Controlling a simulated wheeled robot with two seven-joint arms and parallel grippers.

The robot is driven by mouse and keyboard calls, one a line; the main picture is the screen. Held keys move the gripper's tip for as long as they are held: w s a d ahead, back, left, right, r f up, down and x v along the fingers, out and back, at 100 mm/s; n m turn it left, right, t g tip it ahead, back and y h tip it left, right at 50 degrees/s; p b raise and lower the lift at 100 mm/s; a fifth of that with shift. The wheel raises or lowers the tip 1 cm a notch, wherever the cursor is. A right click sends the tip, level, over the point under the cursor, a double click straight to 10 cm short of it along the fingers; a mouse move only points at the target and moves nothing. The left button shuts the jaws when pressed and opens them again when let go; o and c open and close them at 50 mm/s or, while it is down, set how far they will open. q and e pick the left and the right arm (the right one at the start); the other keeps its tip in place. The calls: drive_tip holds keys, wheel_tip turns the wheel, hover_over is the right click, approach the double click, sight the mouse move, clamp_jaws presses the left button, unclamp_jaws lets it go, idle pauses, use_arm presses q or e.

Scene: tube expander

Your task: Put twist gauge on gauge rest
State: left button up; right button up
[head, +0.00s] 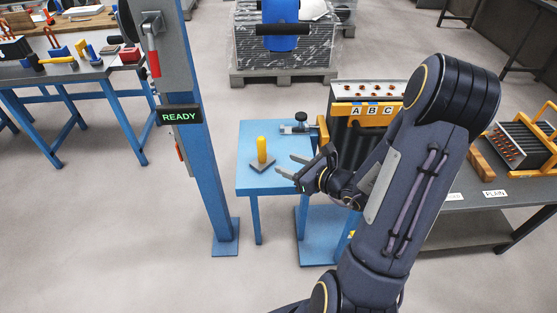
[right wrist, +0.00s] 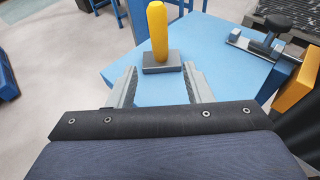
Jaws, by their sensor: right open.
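A yellow upright rod (head: 262,150), which looks like the twist gauge, stands on a dark grey block (head: 262,163) on the small blue table (head: 262,187). In the right wrist view the rod (right wrist: 157,32) is upright above the block (right wrist: 162,68). The block may be the gauge rest; I cannot tell whether it is separate from the rod. My right gripper (head: 288,167) is open and empty to the right of the block. In the right wrist view its fingers (right wrist: 160,70) point toward the block, apart from the rod. My left gripper is out of view.
A grey clamp-like fitting with a black knob (head: 300,118) sits at the table's back right. A blue post (head: 205,185) with a READY sign (head: 180,116) stands left of the table. An orange rack marked A B C (head: 367,108) stands right. The table's front is clear.

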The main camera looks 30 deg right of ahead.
drive_tip(key=shift+s+r, duration=0.15)
drive_tip(key=shift+s, duration=0.2)
drive_tip(key=s+a+r+n+g+y, duration=0.4)
drive_tip(key=s+a+r+n, duration=0.1)
drive_tip(key=a+n, duration=0.4)
drive_tip(key=s+a+r+n+g+y, duration=0.3)
drive_tip(key=s+a+r+n, duration=0.15)
drive_tip(key=a+n, duration=0.45)
drive_tip(key=s+d+n+g+h, duration=0.1)
drive_tip(key=s+d+n+h, duration=0.2)
drive_tip(key=n, duration=1)
drive_tip(key=s+h, duration=0.3)
drive_tip(key=s, duration=0.2)
drive_tip(key=shift+d+f+n, duration=0.25)
drive_tip(key=shift+d+n, duration=0.15)
drive_tip(key=shift+s, duration=0.1)
drive_tip(key=shift+r+g+p, duration=0.3)
drive_tip(key=shift+r+p, duration=0.65)
